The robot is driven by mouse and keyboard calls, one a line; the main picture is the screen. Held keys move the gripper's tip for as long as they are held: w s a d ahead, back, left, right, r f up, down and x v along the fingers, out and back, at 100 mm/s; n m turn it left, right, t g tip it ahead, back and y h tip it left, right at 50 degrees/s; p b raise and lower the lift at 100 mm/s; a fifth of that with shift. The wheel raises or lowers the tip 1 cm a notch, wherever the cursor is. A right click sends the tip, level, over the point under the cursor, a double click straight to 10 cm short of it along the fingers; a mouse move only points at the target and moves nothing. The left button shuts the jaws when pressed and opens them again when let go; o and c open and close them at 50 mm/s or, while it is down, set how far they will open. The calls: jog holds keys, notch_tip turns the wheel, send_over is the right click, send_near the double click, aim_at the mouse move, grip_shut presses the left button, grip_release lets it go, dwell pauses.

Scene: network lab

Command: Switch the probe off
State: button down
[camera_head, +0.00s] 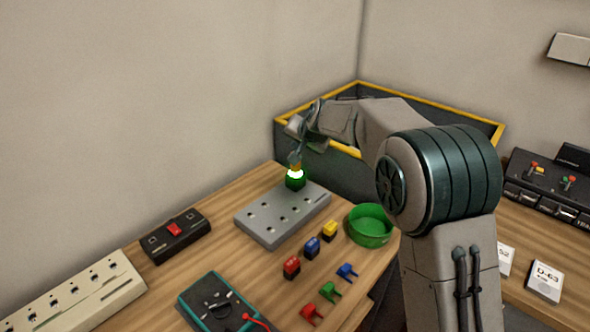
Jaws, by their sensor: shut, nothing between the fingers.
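A small dark green piece with a bright white-green glow (295,181), which may be the probe, stands at the back end of a grey block (268,222) with several holes. An orange-yellow part shows at its top. My gripper (295,157) is shut, pointing down directly above this lit piece. I cannot tell whether the fingertips touch it. A black box with a red rocker switch (174,230) lies to the left. A teal meter (218,306) with a dial and a red lead is at the front.
A green bowl (369,226) stands right of the block. Red, blue and yellow blocks (312,246) and coloured clips (328,292) lie in front. A white socket strip (80,294) is at left. A yellow-rimmed dark bin (318,108) stands behind.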

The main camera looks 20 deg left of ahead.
jog(key=shift+f, duration=0.15)
dwell(0.3)
jog(key=shift+r+p, duration=0.4)
jog(key=shift+r, duration=0.25)
jog(key=shift+r, duration=0.1)
jog(key=shift+r+p, duration=2.35)
jog(key=shift+r, duration=0.55)
